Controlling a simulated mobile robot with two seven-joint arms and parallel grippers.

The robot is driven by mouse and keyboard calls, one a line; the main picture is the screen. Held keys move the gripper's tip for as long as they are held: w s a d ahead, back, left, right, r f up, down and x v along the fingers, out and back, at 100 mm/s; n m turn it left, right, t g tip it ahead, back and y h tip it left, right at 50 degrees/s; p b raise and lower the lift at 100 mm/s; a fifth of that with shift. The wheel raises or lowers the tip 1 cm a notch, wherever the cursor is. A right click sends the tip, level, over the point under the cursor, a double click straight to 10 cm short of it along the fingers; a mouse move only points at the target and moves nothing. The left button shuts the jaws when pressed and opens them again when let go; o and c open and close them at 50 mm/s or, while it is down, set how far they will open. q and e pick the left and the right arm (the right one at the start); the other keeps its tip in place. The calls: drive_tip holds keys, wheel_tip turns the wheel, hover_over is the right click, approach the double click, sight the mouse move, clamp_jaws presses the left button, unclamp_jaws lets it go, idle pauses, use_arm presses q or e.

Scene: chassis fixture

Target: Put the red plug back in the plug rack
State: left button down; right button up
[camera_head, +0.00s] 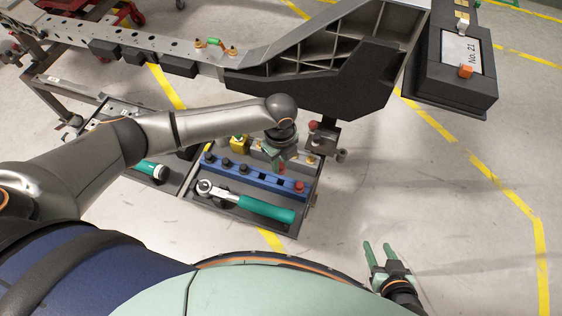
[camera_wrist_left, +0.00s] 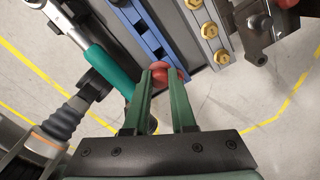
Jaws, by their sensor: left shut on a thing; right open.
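My left gripper (camera_head: 279,163) is shut on the red plug (camera_head: 282,169), just above the right part of the blue plug rack (camera_head: 240,173). In the left wrist view the red plug (camera_wrist_left: 160,72) shows between the fingertips (camera_wrist_left: 164,80), beside the end of the blue rack (camera_wrist_left: 138,28). The rack holds several dark plugs toward its left and a red-topped piece (camera_head: 299,186) at its right end. Empty dark slots show between them. The fingers partly hide the plug's lower part. My right gripper (camera_head: 378,252) is open and empty over the floor at the lower right.
A ratchet with a teal handle (camera_head: 265,209) lies in the dark tray (camera_head: 225,204) in front of the rack. Behind the rack is a grey strip (camera_wrist_left: 207,38) with gold plugs. A red clamp knob (camera_head: 313,125) and the black chassis beam (camera_head: 330,90) stand close behind.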

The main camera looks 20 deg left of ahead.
sight(280, 173)
use_arm(q)
drive_tip(key=shift+f+b, duration=0.7)
drive_tip(key=shift+f, duration=0.1)
wheel_tip(280, 173, down, 2)
drive_tip(key=b, duration=0.2)
drive_tip(key=shift+f+b, duration=0.25)
drive_tip(key=shift+b, duration=0.05)
drive_tip(key=shift+f+b, duration=0.55)
drive_tip(key=shift+b, duration=0.1)
drive_tip(key=shift+f, duration=0.25)
use_arm(e)
drive_tip(key=shift+n+y, duration=0.3)
drive_tip(key=shift+y, duration=0.1)
drive_tip(key=w+a+f, duration=0.1)
drive_tip(key=a+f, duration=0.2)
drive_tip(key=shift+w+a, duration=0.1)
drive_tip(key=shift+w, duration=0.3)
use_arm(q)
drive_tip(key=shift+p, duration=0.4)
use_arm(e)
drive_tip(key=shift+s+r, duration=0.15)
drive_tip(key=shift+r, duration=0.25)
drive_tip(key=shift+s, duration=0.15)
drive_tip(key=shift+r, duration=0.15)
